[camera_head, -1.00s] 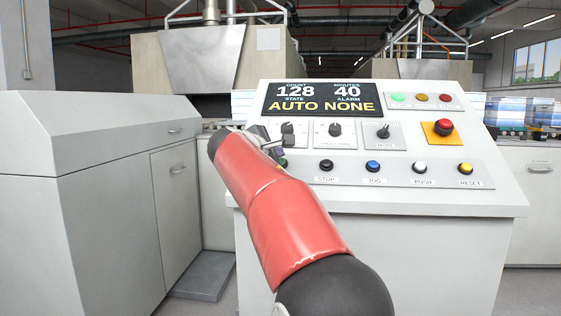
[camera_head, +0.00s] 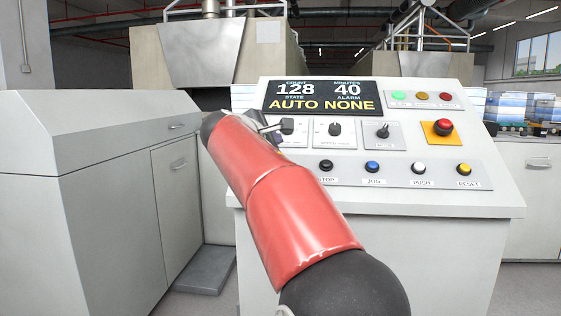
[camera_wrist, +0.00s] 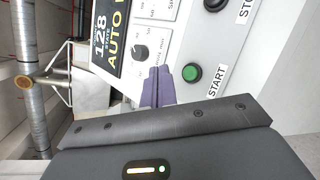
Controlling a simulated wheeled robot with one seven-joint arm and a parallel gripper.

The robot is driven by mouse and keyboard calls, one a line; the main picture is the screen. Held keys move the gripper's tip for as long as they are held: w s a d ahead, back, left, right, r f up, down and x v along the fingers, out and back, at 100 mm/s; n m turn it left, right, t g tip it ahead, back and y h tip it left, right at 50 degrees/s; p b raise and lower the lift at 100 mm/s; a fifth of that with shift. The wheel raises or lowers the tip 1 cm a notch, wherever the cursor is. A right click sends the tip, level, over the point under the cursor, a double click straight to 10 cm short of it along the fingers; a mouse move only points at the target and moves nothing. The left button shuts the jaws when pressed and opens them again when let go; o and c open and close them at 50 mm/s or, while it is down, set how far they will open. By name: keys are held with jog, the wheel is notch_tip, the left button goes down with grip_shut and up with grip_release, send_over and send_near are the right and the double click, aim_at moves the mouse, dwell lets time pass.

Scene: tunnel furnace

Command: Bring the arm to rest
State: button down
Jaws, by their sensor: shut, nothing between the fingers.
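My red and black arm reaches from the bottom of the head view up to the left side of a white control console (camera_head: 420,203). My gripper (camera_head: 264,127) shows only partly behind the arm's far end, at the console's left row of knobs. In the wrist view my gripper (camera_wrist: 158,72) has its purple-grey fingers together and empty. The fingertips lie in the picture between a black knob (camera_wrist: 140,52) and the green START button (camera_wrist: 192,73). Whether they touch the panel cannot be told. In the head view the arm hides the START button.
The console display (camera_head: 320,97) reads count 128, minutes 40, AUTO, NONE. A red emergency button (camera_head: 443,127) and the STOP (camera_head: 326,165), JOG (camera_head: 372,166), PUSH and RESET buttons are on the panel. A grey cabinet (camera_head: 95,200) stands at left. Furnace housings stand behind.

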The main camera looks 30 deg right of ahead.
dwell(0.4)
jog(key=s+a+f+m+g+y, duration=0.1)
jog(key=s+a+f+m+y, duration=0.3)
jog(key=s+f, duration=0.7)
jog(key=s+a+f+m+g+y, duration=0.1)
jog(key=s+a+f+m+y, duration=0.3)
jog(key=s+a+f, duration=0.3)
jog(key=s+a+f+m+g+y, duration=0.2)
jog(key=s+a+f+m+y, duration=0.2)
jog(key=s+f, duration=1)
jog(key=shift+s+a+f+m, duration=0.4)
jog(key=shift+s+a+m, duration=0.35)
jog(key=shift+s+m, duration=0.2)
